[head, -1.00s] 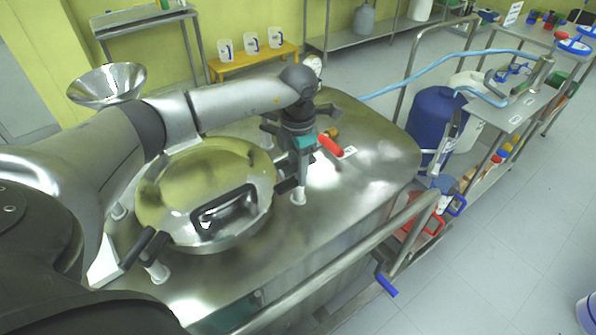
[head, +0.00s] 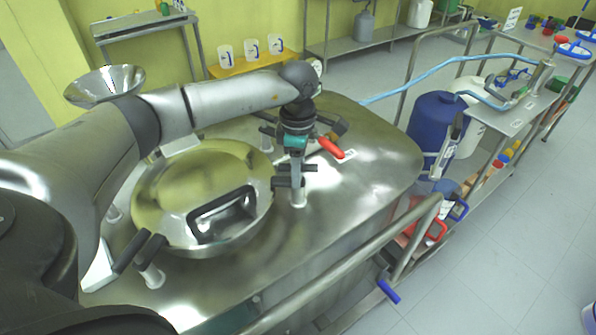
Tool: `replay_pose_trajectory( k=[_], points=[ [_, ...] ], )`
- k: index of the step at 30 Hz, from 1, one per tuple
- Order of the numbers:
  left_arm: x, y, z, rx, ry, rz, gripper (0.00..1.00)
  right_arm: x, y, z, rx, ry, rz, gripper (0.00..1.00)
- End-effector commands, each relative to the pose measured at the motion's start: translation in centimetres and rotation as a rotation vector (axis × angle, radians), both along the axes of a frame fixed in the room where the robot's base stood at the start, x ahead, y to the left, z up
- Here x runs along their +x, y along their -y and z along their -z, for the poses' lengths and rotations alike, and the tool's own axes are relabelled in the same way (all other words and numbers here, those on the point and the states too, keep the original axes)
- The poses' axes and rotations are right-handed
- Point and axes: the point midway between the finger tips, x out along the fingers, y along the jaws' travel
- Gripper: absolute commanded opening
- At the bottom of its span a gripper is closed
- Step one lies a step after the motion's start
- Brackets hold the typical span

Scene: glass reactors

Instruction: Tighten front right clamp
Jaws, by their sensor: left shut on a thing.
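The round steel lid (head: 165,205) with a black handle (head: 222,214) sits on top of the steel reactor (head: 345,215). The front right clamp (head: 284,183), with black parts, is at the lid's right edge above a white post (head: 298,199). My left gripper (head: 297,178) reaches over the lid from the left and points down. It is shut on the front right clamp, and its fingers partly hide it. Another black clamp (head: 139,252) on a white post is at the lid's front left edge. My right gripper is out of view.
A red-handled valve (head: 331,148) stands on the reactor top close to the right of my left gripper. A steel rail (head: 350,265) runs along the front. A steel funnel (head: 105,85) is behind my left arm. A blue drum (head: 434,125) stands to the right.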

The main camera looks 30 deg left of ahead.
Motion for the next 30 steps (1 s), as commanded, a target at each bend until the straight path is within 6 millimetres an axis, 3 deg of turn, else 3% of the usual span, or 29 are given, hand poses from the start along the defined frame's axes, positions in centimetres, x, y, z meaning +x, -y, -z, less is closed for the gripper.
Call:
replay_pose_trajectory(
  k=[15, 16, 18, 20, 30],
  points=[
    [0.04, -0.05, -0.06, 0.002, 0.002, 0.024, 0.00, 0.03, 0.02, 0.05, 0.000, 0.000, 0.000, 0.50],
    [0.04, -0.05, -0.05, 0.002, 0.002, 0.023, 0.45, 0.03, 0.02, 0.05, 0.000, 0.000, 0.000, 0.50],
    [0.03, -0.05, -0.04, 0.002, 0.001, 0.022, 0.53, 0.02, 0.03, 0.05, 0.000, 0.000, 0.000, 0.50],
    [0.03, -0.04, -0.03, 0.002, 0.001, 0.022, 0.56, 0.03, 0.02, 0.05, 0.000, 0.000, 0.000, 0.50],
    [0.05, -0.02, -0.78, 0.001, 0.002, 0.020, 0.56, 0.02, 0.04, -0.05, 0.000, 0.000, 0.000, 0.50]
  ],
)
